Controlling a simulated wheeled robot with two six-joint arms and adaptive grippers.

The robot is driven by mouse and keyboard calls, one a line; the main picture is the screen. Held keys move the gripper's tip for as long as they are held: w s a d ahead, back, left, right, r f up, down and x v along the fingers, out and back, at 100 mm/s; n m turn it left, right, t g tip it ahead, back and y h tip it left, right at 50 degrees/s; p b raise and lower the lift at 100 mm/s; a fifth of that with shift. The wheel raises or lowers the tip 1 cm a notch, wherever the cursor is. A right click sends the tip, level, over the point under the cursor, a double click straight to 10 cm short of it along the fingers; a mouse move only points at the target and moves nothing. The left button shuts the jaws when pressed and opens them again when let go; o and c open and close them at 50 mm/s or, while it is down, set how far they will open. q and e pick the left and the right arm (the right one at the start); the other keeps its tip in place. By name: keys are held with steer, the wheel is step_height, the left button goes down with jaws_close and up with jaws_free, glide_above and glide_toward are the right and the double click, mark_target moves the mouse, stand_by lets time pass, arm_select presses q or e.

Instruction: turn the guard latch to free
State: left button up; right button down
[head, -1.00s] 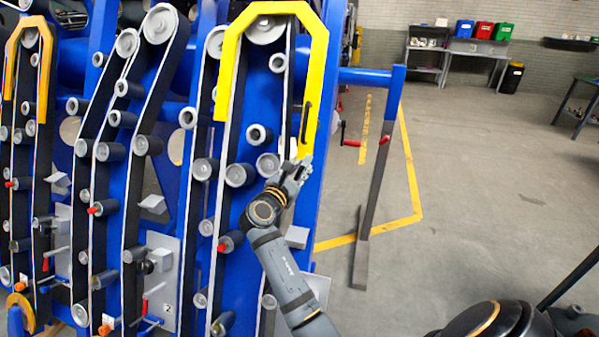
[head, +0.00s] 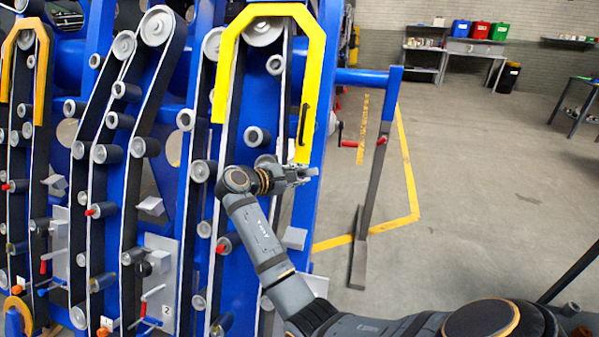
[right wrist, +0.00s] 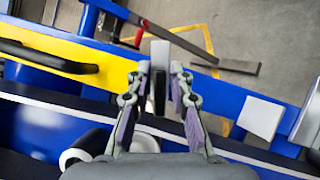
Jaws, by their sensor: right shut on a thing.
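The yellow guard (head: 314,80) arches over the top of the nearest belt column. It also shows in the right wrist view (right wrist: 110,68), where it carries a black handle (right wrist: 48,56). My right gripper (head: 300,175) is at the guard's lower right end, with its hand pointing right in the head view. In the right wrist view my right gripper (right wrist: 160,78) is shut on the guard latch (right wrist: 160,58), a narrow grey and black piece between its fingers. The fingers and hand hide much of the latch in the head view. My left gripper is out of view.
Belts and rollers stand left of my arm on the blue chassis (head: 310,215). A red crank handle (head: 349,144) and a dark leaning post (head: 370,180) are to the right. Open floor lies beyond, with a workbench (head: 470,47) at the back.

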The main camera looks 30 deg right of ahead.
steer(key=shift+f+m+g+y+p, duration=0.1)
steer(key=shift+m+g+y+p, duration=0.4)
steer(key=shift+m, duration=1)
steer(key=c, duration=1.4)
jaws_free()
steer(key=shift+f, duration=0.1)
steer(key=shift+a, duration=0.1)
steer(key=v, duration=0.7)
steer(key=shift+r, duration=0.25)
